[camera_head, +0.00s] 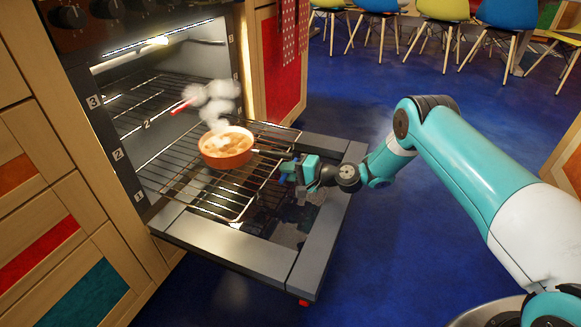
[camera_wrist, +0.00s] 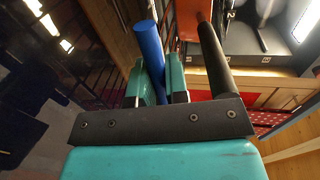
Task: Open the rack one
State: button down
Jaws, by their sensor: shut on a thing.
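The oven rack (camera_head: 185,188) is a wire grid. It sticks well out of the oven, over the lowered oven door (camera_head: 240,250), and looks level with the lowest mark, 1. An orange pan (camera_head: 227,160) with food stands on it, steaming, its dark handle (camera_wrist: 213,60) pointing toward my gripper. My gripper (camera_head: 288,170) is at the rack's outer edge. In the wrist view its teal fingers (camera_wrist: 161,85) are shut on a blue cylindrical handle (camera_wrist: 150,50), which seems to belong to this rack.
A higher rack (camera_head: 150,95) stays inside the oven, with a red handle (camera_head: 181,107) in front of it. Drawers (camera_head: 60,215) stand at left and a red-panelled cabinet (camera_head: 282,70) at right. Coloured chairs (camera_head: 440,12) are far back. The blue floor right of the door is clear.

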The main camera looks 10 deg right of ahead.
jog(key=c, duration=1.2)
grip_release()
jog(key=shift+o, duration=0.2)
jog(key=shift+d, duration=0.1)
jog(key=p+v, duration=0.6)
jog(key=v, duration=1.1)
jog(key=shift+s+d+p, duration=0.1)
jog(key=shift+s+p, duration=0.05)
jog(key=shift+p, duration=0.2)
